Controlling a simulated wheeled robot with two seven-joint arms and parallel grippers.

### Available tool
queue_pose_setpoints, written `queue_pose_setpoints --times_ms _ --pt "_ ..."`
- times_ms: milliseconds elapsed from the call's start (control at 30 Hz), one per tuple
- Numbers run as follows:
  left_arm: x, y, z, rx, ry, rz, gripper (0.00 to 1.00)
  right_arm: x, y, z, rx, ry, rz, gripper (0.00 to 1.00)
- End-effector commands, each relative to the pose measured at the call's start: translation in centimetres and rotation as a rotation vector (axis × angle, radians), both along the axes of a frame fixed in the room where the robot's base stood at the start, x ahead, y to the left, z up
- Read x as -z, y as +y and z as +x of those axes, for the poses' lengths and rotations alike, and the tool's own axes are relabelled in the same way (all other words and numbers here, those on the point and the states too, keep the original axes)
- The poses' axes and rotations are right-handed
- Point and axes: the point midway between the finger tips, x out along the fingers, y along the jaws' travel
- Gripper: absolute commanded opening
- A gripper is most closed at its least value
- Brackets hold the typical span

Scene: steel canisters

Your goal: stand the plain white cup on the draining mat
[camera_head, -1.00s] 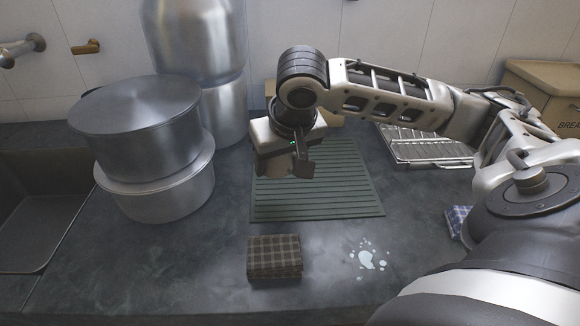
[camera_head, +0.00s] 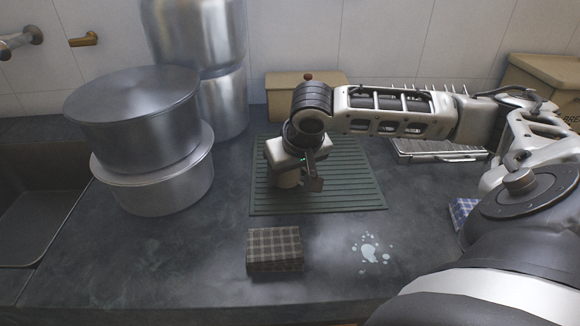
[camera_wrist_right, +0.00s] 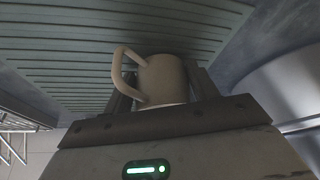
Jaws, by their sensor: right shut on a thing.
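The plain white cup (camera_wrist_right: 163,80) is between the fingers of my right gripper (camera_head: 300,181), which is shut on it. Its handle points left in the wrist view. In the head view the cup (camera_head: 288,180) is mostly hidden by the gripper. The green ribbed draining mat (camera_head: 345,190) lies on the counter, and the cup is over its left part. It also shows behind the cup in the wrist view (camera_wrist_right: 60,50). I cannot tell whether the cup touches the mat. My left gripper is out of view.
Large steel canisters (camera_head: 150,180) stand left of the mat, with a tall one (camera_head: 222,105) behind. A folded checked cloth (camera_head: 274,250) and a white spill (camera_head: 370,250) lie in front. A wire rack (camera_head: 440,152) is right behind, a tan box (camera_head: 290,88) at the back, a sink (camera_head: 40,220) left.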

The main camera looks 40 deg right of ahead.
Motion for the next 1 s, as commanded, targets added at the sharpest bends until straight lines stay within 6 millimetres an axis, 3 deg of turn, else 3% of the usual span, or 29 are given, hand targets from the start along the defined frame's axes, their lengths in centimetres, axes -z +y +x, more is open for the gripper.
queue_pose_setpoints --times_ms 67,100,167,433,567,1000 --pt "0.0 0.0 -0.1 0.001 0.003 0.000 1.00 0.3 0.0 0.0 0.000 0.001 0.000 0.33" --pt "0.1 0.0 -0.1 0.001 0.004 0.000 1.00 0.3 0.0 0.0 0.000 0.001 0.000 0.67" --pt "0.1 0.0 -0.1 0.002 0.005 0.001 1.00 0.3 0.0 0.0 0.000 0.001 0.000 0.81" --pt "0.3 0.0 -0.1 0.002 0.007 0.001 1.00 0.2 0.0 0.0 0.000 0.000 0.000 0.81" --pt "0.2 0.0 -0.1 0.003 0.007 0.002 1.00 -0.8 0.1 -0.2 -0.001 -0.002 0.001 0.81" --pt "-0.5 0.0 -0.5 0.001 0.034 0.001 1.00 -9.0 1.0 -3.4 -0.001 -0.002 -0.001 0.81"
